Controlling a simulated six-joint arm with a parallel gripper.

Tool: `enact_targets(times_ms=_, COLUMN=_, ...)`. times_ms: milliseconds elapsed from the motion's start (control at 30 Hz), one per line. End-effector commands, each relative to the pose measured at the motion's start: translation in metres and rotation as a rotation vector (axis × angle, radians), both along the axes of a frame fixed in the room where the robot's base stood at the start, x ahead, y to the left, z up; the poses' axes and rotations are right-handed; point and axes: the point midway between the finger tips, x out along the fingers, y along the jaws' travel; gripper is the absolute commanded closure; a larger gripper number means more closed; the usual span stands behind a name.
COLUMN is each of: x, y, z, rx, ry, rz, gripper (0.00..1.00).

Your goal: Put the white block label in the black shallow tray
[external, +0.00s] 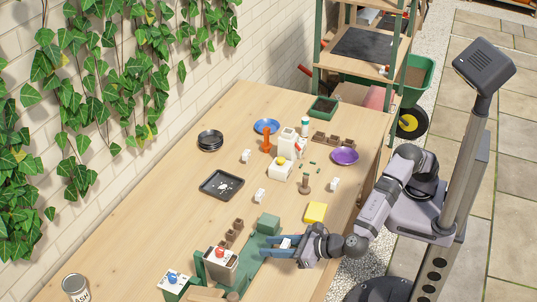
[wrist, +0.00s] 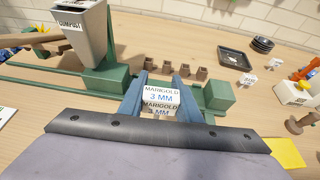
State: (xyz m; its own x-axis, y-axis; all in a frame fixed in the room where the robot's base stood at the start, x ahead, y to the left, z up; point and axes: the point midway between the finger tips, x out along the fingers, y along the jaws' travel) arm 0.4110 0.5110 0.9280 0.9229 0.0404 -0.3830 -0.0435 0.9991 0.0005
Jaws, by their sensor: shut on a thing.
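My gripper (external: 283,246) is shut on a white block label (external: 286,243) near the front of the bench, by the green rail. In the wrist view, the label (wrist: 160,97) sits between the two blue fingers and reads "MARIGOLD 3 MM". The black shallow tray (external: 214,187) lies on the bench further back and to the left of my gripper, with small white marks or bits inside. It also shows in the wrist view (wrist: 235,58) at upper right. My gripper is well apart from the tray.
A green block (external: 268,223) and several brown pots (external: 232,233) stand between my gripper and the tray. Other white blocks (external: 260,196) stand near the tray. A hopper (wrist: 83,40) is at left in the wrist view. A yellow pad (external: 315,212) lies to the right.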

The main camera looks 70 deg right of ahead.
Motion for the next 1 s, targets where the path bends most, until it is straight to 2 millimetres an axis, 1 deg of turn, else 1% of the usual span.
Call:
enact_targets(times_ms=167, x=0.001, y=-0.001, z=0.001, rx=0.000, ry=0.000, rz=-0.002, gripper=0.90)
enact_targets(times_ms=267, x=0.006, y=-0.004, z=0.002, rx=0.000, ry=0.000, rz=-0.012, gripper=0.90)
enact_targets(times_ms=367, x=0.019, y=-0.013, z=0.002, rx=0.000, ry=0.000, rz=-0.038, gripper=0.90)
enact_targets(times_ms=467, x=0.039, y=-0.030, z=0.003, rx=-0.001, ry=0.000, rz=-0.080, gripper=0.90)
enact_targets(times_ms=567, x=0.068, y=-0.054, z=0.002, rx=-0.002, ry=0.000, rz=-0.140, gripper=0.90)
enact_targets(times_ms=667, x=0.099, y=-0.086, z=-0.001, rx=-0.002, ry=0.000, rz=-0.212, gripper=0.90)
enact_targets(times_ms=700, x=0.112, y=-0.100, z=-0.002, rx=-0.002, ry=0.000, rz=-0.244, gripper=0.90)
enact_targets(times_ms=767, x=0.132, y=-0.123, z=-0.004, rx=-0.003, ry=0.000, rz=-0.291, gripper=0.90)
enact_targets(times_ms=800, x=0.144, y=-0.138, z=-0.005, rx=-0.003, ry=0.000, rz=-0.323, gripper=0.90)
enact_targets(times_ms=867, x=0.161, y=-0.162, z=-0.007, rx=-0.003, ry=0.000, rz=-0.370, gripper=0.90)
enact_targets(times_ms=900, x=0.172, y=-0.178, z=-0.007, rx=-0.002, ry=-0.001, rz=-0.403, gripper=0.90)
enact_targets(times_ms=967, x=0.188, y=-0.204, z=-0.009, rx=-0.002, ry=-0.001, rz=-0.451, gripper=0.90)
enact_targets(times_ms=1000, x=0.198, y=-0.220, z=-0.009, rx=-0.001, ry=-0.001, rz=-0.483, gripper=0.90)
